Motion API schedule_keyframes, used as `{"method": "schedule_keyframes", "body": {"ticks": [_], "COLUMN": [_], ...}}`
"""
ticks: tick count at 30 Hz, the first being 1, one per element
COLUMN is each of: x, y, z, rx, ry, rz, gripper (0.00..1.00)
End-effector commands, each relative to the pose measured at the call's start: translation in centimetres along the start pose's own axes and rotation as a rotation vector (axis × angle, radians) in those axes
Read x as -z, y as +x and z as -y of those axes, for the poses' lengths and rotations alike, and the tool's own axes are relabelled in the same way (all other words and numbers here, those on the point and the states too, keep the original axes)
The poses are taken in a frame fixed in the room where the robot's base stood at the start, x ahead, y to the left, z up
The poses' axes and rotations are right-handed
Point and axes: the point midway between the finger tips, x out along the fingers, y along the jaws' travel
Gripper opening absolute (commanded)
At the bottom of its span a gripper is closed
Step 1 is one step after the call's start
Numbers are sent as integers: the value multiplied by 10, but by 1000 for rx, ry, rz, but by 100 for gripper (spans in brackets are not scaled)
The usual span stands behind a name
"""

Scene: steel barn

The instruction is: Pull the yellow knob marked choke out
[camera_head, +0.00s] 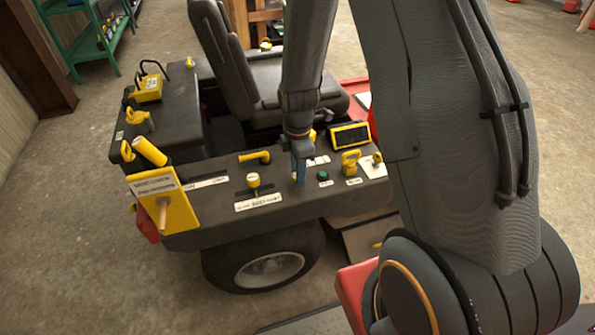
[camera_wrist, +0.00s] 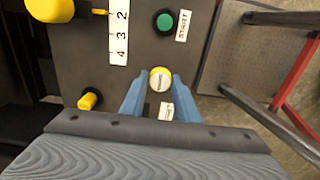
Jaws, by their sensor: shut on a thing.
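In the wrist view a round yellow knob (camera_wrist: 160,78) with a pale face sits between the blue fingertips of my gripper (camera_wrist: 158,88). The fingers are shut on its sides. A small white label (camera_wrist: 167,111) lies beside it on the dark panel, too small to read surely. In the head view my gripper (camera_head: 298,170) points down onto the dark console (camera_head: 225,218), and its fingers hide most of the knob. I cannot tell how far the knob stands out from the panel.
A green button (camera_wrist: 165,20) marked START is near the knob; it also shows in the head view (camera_head: 322,175). A smaller yellow knob (camera_wrist: 88,99) and a numbered strip (camera_wrist: 119,38) are close by. A yellow-framed display (camera_head: 350,135) and a yellow handle (camera_head: 350,162) stand right of my gripper.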

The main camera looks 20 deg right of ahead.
Motion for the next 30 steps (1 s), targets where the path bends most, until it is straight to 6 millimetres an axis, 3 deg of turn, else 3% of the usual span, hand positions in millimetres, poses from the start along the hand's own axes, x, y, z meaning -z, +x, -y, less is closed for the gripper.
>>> {"method": "schedule_keyframes", "body": {"ticks": [11, 20, 21, 23, 24, 30], "x": [0, 0, 0, 0, 0, 0], "y": [-27, -28, -28, -28, -28, -27], "z": [0, -1, -1, -1, -1, 0], "rx": [0, 0, -1, -1, 0, 0], "ry": [0, 0, 0, 0, 0, 0], "rz": [0, 0, 0, 0, 0, 0], "gripper": [0, 0, 33, 44, 48, 48]}}
